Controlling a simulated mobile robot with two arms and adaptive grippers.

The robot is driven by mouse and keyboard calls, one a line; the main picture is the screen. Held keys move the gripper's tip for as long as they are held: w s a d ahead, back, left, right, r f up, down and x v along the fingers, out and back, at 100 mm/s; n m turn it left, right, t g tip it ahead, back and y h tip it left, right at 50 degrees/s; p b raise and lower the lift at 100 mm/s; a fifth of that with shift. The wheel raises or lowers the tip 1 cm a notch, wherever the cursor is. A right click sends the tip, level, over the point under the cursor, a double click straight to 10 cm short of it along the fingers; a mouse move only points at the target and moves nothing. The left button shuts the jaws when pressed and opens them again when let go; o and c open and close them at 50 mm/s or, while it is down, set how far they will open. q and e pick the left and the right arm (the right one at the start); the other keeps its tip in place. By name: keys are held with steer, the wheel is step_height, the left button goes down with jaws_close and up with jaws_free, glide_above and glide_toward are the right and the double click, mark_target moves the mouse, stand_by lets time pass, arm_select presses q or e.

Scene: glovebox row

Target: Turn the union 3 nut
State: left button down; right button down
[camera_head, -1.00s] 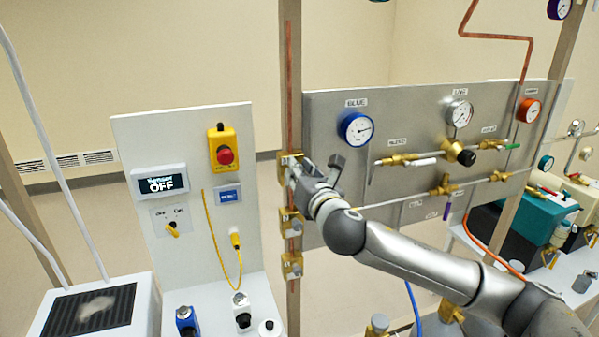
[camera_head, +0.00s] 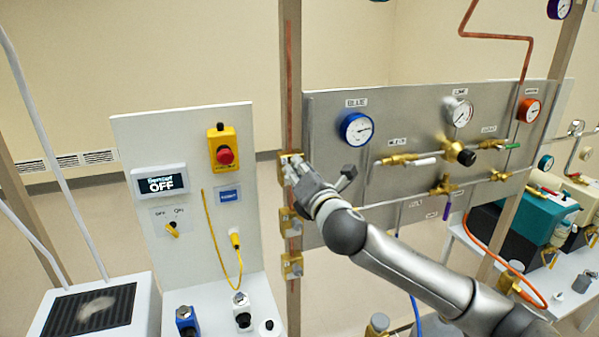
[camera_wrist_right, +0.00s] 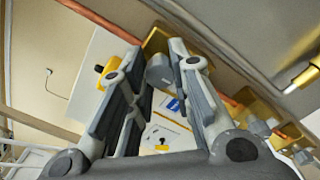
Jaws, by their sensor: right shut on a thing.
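Three brass union fittings sit one above another on a vertical copper pipe on a post: a top one (camera_head: 289,160), a middle one (camera_head: 290,222) and a bottom one (camera_head: 291,266). Their markings are too small to read. My right gripper (camera_head: 303,172) is at the top fitting, coming from the lower right. In the right wrist view its fingers (camera_wrist_right: 157,55) are on either side of a grey nut (camera_wrist_right: 160,72) in front of a brass block, shut on it. The gripper partly hides the top fitting. My left gripper is not in view.
Left of the post stands a white panel (camera_head: 138,135) with a red button (camera_head: 225,156), a display reading OFF (camera_head: 161,184) and a yellow cable. Right is a grey gauge panel (camera_head: 400,115) with valves; my right arm crosses in front of its lower part.

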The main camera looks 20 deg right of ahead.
stand_by(0.5)
steer(key=c, duration=1.3)
jaws_free()
steer(key=shift+o, duration=0.2)
steer(key=s, duration=1.2)
steer(key=shift+d, duration=0.25)
